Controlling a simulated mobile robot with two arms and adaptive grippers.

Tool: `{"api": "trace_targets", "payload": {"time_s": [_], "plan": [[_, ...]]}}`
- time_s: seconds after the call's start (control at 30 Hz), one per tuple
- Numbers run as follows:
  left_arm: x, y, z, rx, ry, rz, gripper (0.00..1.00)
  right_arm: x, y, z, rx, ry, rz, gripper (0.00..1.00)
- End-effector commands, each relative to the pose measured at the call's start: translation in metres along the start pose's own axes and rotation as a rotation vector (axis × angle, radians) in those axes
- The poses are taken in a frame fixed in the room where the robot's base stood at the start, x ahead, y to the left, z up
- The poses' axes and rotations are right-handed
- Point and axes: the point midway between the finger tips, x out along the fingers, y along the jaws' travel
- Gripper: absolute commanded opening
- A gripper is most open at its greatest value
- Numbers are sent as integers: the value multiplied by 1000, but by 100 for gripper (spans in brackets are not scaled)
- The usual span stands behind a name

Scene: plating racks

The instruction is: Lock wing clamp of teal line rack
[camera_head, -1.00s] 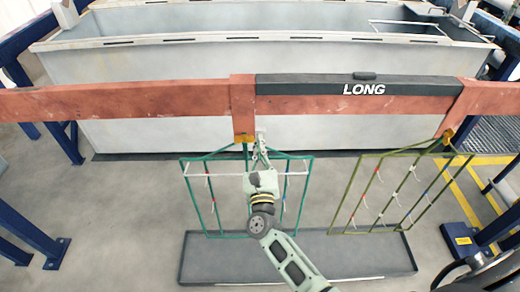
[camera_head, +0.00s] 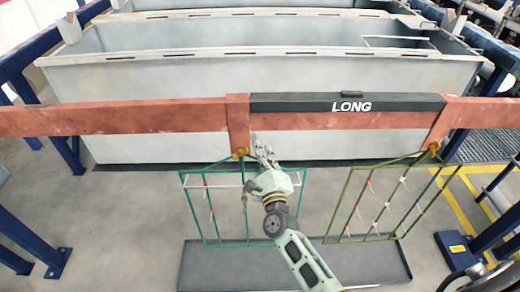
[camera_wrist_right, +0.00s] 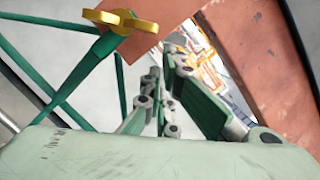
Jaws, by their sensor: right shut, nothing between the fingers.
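The teal line rack (camera_head: 213,244) hangs from the orange beam (camera_head: 150,117), below the left-hand orange collar (camera_head: 238,122). Its gold wing clamp (camera_head: 240,152) sits at the top of the rack, under the collar. In the right wrist view the wing clamp (camera_wrist_right: 120,21) is at the upper left, its wings spread sideways on top of a teal stem. My right gripper (camera_head: 263,153) is shut and empty, just right of the clamp and apart from it. Its fingers (camera_wrist_right: 165,75) point toward the beam in the right wrist view. My left gripper is not in view.
An olive rack (camera_head: 352,205) hangs to the right with its own gold clamp (camera_head: 433,148). A dark block marked LONG (camera_head: 300,103) lies along the beam. A grey tank (camera_head: 250,75) stands behind. A shallow dark tray (camera_head: 390,262) lies on the floor below the racks.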

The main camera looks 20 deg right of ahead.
Motion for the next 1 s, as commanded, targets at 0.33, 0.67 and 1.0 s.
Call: {"api": "trace_targets", "payload": {"time_s": [0.33,0.67,1.0], "plan": [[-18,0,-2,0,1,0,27,2,-12,10,-157,-1,39,0],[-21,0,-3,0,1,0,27,3,-14,13,-154,-1,38,0],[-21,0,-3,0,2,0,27,3,-14,13,-153,-1,37,0]]}}
